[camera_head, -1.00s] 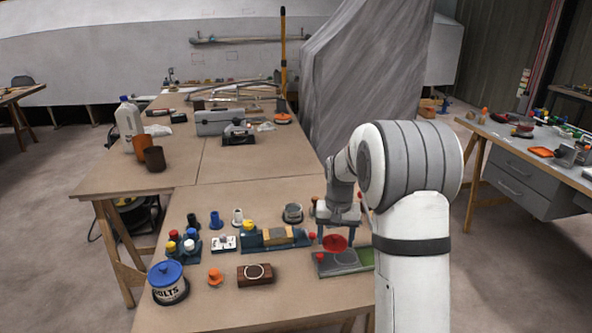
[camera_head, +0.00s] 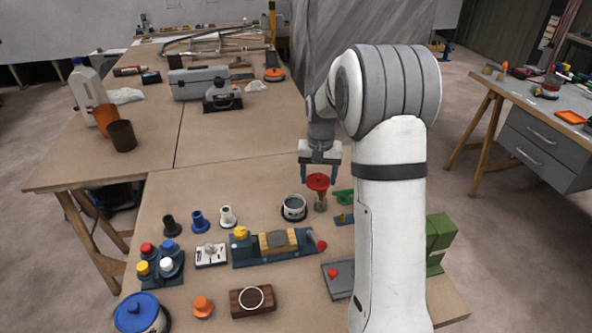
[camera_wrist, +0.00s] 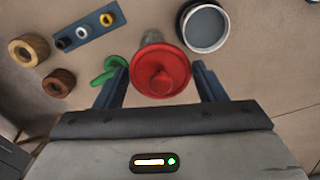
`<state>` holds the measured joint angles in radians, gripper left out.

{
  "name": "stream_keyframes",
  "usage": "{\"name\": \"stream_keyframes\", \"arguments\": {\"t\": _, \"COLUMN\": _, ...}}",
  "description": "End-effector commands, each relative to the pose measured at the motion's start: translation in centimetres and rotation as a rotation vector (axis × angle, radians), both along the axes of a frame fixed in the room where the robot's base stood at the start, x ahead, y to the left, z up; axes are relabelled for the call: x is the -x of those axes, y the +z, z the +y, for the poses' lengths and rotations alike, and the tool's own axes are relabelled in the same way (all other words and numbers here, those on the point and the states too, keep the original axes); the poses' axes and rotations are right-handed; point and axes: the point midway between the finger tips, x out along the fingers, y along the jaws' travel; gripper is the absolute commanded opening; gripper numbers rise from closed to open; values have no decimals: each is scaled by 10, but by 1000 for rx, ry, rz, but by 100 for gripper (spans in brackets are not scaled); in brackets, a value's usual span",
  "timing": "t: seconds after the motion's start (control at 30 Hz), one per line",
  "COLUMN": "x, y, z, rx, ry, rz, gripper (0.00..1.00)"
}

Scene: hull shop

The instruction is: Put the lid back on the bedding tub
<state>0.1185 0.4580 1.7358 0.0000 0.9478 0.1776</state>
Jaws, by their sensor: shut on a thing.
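My gripper (camera_head: 319,180) is shut on a round red lid with a centre knob (camera_head: 318,181); the lid also shows between the fingers in the wrist view (camera_wrist: 161,72). I hold it above the bench. An open round tub with grey contents (camera_head: 294,208), which looks like the bedding tub, stands just left of the lid in the head view. In the wrist view the tub (camera_wrist: 205,27) is beyond and right of the lid, apart from it. A greyish cylinder (camera_head: 320,203) shows below the lid, partly hidden; I cannot tell whether they touch.
A green piece (camera_head: 343,197) lies close to my gripper's right. In front are a blue fixture with a wooden block (camera_head: 278,241) and a grey plate with a red knob (camera_head: 337,280). A blue-lidded tub (camera_head: 140,313) stands front left. The bench behind the tub is clear.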

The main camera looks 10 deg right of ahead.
Motion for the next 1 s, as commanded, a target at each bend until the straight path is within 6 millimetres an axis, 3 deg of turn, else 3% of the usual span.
{"name": "stream_keyframes", "arguments": {"t": 0.27, "x": 0, "y": 1, "z": 2, "rx": 0, "ry": 31, "rz": 0, "gripper": 42}}
{"name": "stream_keyframes", "arguments": {"t": 0.7, "x": 5, "y": 17, "z": 58, "rx": 0, "ry": 761, "rz": -1, "gripper": 42}}
{"name": "stream_keyframes", "arguments": {"t": 1.0, "x": 7, "y": 13, "z": 66, "rx": -1, "ry": 889, "rz": 0, "gripper": 42}}
